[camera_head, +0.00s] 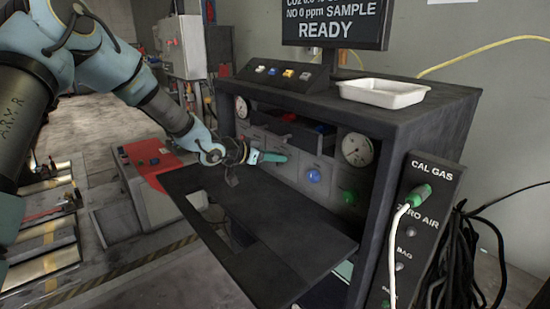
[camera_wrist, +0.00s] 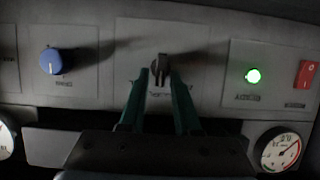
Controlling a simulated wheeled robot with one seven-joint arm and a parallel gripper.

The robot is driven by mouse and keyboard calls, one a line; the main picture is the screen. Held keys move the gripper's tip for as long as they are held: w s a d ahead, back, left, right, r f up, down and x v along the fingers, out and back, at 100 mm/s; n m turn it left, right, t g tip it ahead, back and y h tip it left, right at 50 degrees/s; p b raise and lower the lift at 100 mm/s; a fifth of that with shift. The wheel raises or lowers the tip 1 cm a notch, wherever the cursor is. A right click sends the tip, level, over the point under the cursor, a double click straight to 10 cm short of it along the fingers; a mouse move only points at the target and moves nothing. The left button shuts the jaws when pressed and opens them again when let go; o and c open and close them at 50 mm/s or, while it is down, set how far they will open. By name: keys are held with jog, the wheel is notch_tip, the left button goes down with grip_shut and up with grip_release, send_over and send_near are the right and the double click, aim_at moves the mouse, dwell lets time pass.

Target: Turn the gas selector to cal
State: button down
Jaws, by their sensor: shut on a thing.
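The gas selector appears to be the dark knob (camera_wrist: 160,66) on a grey panel plate in the wrist view. Its narrow grip stands roughly upright in that picture. The marks around it are too small to read. My gripper (camera_wrist: 161,78) has its two green fingers on either side of the knob, shut on it. In the head view my gripper (camera_head: 272,157) reaches into the cabinet to the front panel, and its fingers hide the knob. The screen (camera_head: 335,22) above reads "SAMPLE" and "READY".
A blue knob (camera_wrist: 51,61), a lit green lamp (camera_wrist: 253,76) and a red switch (camera_wrist: 306,73) flank the selector. A dark shelf (camera_head: 290,235) juts out below my gripper. A white tray (camera_head: 383,92) sits on top. A hose plug (camera_head: 419,196) is in the side panel.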

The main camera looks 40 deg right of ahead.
jog(key=shift+f+b, duration=0.1)
jog(key=shift+b, duration=0.2)
jog(key=b, duration=0.2)
jog(key=m+t+b, duration=0.1)
jog(key=b, duration=0.2)
jog(key=shift+s+f, duration=0.25)
jog(key=shift+f, duration=0.05)
jog(key=m+t+b, duration=0.1)
jog(key=b, duration=0.4)
jog(key=m+b, duration=0.1)
jog(key=b, duration=0.4)
jog(key=shift+s+f+m+t+h, duration=0.15)
jog(key=shift+s+m+t+h, duration=0.15)
jog(key=shift+m+t, duration=0.1)
jog(key=m+t+b, duration=0.1)
jog(key=m+b, duration=0.1)
jog(key=b, duration=0.6)
jog(key=shift+s+h+b, duration=0.2)
jog(key=shift+h+b, duration=0.1)
jog(key=shift+m+t+b, duration=0.3)
jog(key=shift+b, duration=0.05)
jog(key=shift+r+m+b, duration=0.3)
jog(key=shift+r+b, duration=0.05)
jog(key=shift+b, duration=0.35)
jog(key=c, duration=0.9)
grip_release()
jog(key=shift+d+f, duration=0.1)
